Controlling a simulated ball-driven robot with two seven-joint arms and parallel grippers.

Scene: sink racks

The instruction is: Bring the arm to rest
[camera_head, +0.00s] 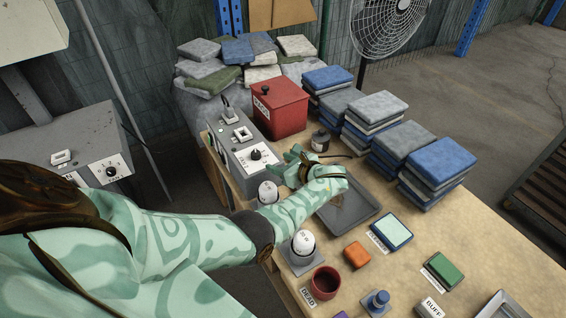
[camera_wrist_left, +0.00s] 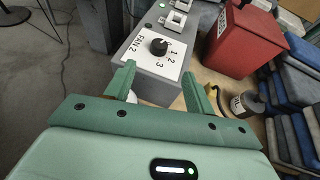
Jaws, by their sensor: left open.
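My left arm reaches in from the left of the head view, and its green gripper (camera_head: 287,163) is above the table beside the grey control box (camera_head: 222,141). The box has a black knob (camera_head: 256,155) on a white plate. In the left wrist view, the two green fingers (camera_wrist_left: 157,78) are apart with nothing held between them. The black knob (camera_wrist_left: 158,46) shows beyond them on a white plate marked FAN-2 with numbers 1, 2 and 3. Whether a fingertip touches the box cannot be told. My right gripper is not in view.
A red box (camera_head: 281,107) stands behind the gripper, beside a small dark bottle (camera_head: 320,140). A grey tray (camera_head: 367,207) lies under and right of the wrist. White domed items (camera_head: 302,243) stand below the forearm. Folded cloth stacks (camera_head: 436,172) line the far side.

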